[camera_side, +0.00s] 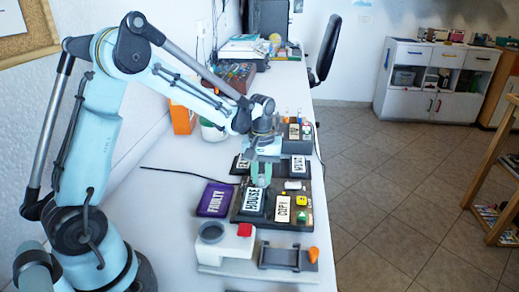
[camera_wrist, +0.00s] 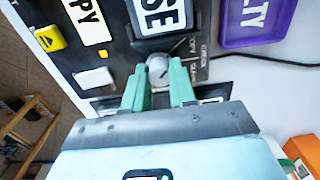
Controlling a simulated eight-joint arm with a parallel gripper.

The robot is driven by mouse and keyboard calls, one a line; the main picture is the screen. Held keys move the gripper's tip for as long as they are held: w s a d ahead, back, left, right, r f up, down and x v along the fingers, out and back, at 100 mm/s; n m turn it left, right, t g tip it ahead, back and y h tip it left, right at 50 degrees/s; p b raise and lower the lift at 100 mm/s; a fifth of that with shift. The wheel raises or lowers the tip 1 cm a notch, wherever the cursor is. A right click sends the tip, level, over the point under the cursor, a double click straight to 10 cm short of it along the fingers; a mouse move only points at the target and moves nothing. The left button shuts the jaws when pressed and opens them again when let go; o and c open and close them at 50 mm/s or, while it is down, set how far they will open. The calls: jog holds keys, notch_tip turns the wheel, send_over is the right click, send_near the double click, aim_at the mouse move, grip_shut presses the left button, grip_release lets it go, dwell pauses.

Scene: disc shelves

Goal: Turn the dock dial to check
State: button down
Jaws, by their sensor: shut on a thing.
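The dock (camera_side: 238,216) is a dark box with slots labelled HOUSE and COPY. Its dial (camera_wrist: 158,68) is a small round grey knob below the HOUSE slot in the wrist view. Small printed words, one seeming to read COPY and one CHECK, lie on the panel to the dial's right. I cannot tell which mark the dial points at. My gripper (camera_wrist: 158,77) has its two green fingers shut on the dial, one on each side. In the side view my gripper (camera_side: 261,178) reaches down at the dock's far edge and hides the dial.
A purple FAULTY tray (camera_side: 214,199) lies left of the dock. A yellow button (camera_wrist: 49,38) and a white block (camera_wrist: 94,78) sit on the dock panel. Another dark unit with labels stands behind. An orange box (camera_side: 181,118) stands farther back.

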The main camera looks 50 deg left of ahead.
jog(key=shift+m, duration=0.3)
jog(key=m, duration=0.4)
jog(key=shift+m, duration=2)
jog(key=c, duration=0.9)
grip_release()
